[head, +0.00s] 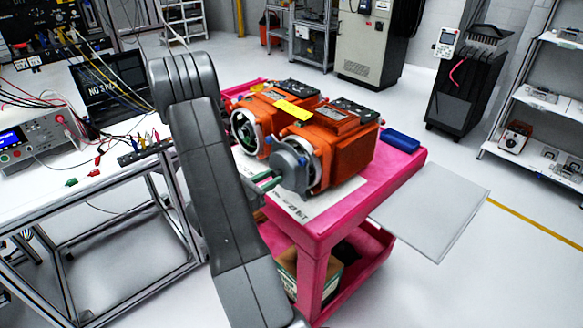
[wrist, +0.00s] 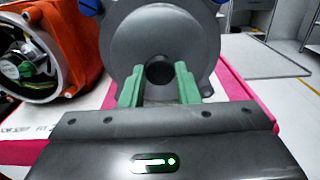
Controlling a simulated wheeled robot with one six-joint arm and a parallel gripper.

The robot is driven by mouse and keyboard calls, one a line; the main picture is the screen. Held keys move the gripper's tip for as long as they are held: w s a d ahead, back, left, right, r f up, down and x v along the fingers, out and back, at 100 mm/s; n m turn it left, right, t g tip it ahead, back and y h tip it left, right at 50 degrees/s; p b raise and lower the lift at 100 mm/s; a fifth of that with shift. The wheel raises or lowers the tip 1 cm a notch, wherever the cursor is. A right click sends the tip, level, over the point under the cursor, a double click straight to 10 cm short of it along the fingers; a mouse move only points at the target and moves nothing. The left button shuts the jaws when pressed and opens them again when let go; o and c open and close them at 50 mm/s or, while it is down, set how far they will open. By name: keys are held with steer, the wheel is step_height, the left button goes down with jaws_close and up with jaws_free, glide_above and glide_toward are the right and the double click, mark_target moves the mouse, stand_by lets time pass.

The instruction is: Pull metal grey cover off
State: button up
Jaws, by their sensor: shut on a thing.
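The metal grey cover (head: 291,166) is a round grey piece at the front end of the nearer orange motor (head: 335,150). In the wrist view the cover (wrist: 122,42) fills the upper middle, with a dark round hub at its centre. My gripper (wrist: 160,80) has green fingers on either side of that hub and is shut on it. In the head view the green fingers (head: 266,182) reach the cover from the left. The cover sits at or very close to the motor's end; any gap is hard to tell.
A second orange motor (head: 262,118) with an open end stands beside it. Both rest on a pink cart (head: 345,215) with a blue item (head: 400,140) at its right. A white bench (head: 120,155) with instruments is at left. A grey panel (head: 430,210) extends right.

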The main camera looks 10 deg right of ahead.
steer(key=shift+s+a, duration=0.2)
steer(key=shift+a, duration=0.1)
steer(key=shift+b+v, duration=0.55)
steer(key=shift+v, duration=2.4)
